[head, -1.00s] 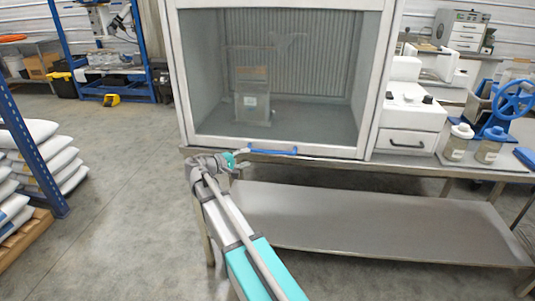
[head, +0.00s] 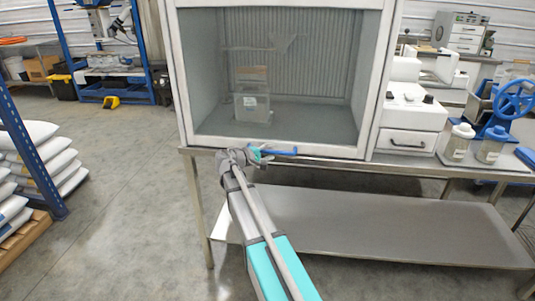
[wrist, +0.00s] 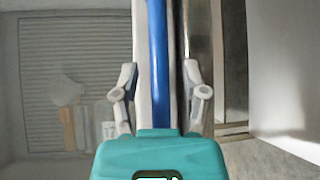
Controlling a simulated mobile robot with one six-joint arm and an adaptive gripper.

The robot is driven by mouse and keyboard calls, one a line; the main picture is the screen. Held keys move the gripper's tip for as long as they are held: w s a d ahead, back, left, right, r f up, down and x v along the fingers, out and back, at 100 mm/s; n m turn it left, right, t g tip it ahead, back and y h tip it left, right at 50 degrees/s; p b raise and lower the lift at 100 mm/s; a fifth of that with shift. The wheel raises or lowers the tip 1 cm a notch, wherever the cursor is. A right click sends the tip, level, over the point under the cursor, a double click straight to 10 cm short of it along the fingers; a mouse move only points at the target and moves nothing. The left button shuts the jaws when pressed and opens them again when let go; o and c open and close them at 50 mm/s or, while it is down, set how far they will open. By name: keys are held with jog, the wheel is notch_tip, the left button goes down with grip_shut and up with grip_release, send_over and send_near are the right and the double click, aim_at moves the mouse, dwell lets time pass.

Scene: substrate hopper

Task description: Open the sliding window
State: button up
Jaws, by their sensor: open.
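The sliding window (head: 310,95) is the clear front pane of a grey-framed cabinet, and it is down. A blue bar handle (head: 285,151) runs along its bottom rail. My gripper (head: 262,153) is at the left part of the handle and hides its left end. In the wrist view, my gripper (wrist: 162,92) is open, with one finger on each side of the blue handle (wrist: 157,55). The handle lies between the fingers; I cannot tell whether either finger touches it. The pane also shows at left in the wrist view (wrist: 35,95).
The cabinet stands on a metal table with a lower shelf (head: 370,225). A clear container (head: 252,105) is behind the glass. White equipment (head: 410,120) and two jars stand to the right. Sacks (head: 45,155) lie at the left. The floor left of the table is clear.

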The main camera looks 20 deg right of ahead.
jog(key=shift+c, duration=0.2)
grip_shut()
jog(key=shift+a, duration=0.2)
jog(key=shift+d+r, duration=0.1)
jog(key=shift+r, duration=0.05)
jog(key=shift+d+r+p, duration=0.1)
jog(key=shift+r+p, duration=0.8)
jog(key=shift+p, duration=0.1)
jog(key=p, duration=4.8)
send_near(285, 5)
jog(key=x, duration=0.4)
jog(key=shift+d, duration=0.15)
jog(key=shift+f, duration=0.1)
grip_release()
jog(key=shift+d, duration=0.1)
jog(key=shift+o, duration=0.2)
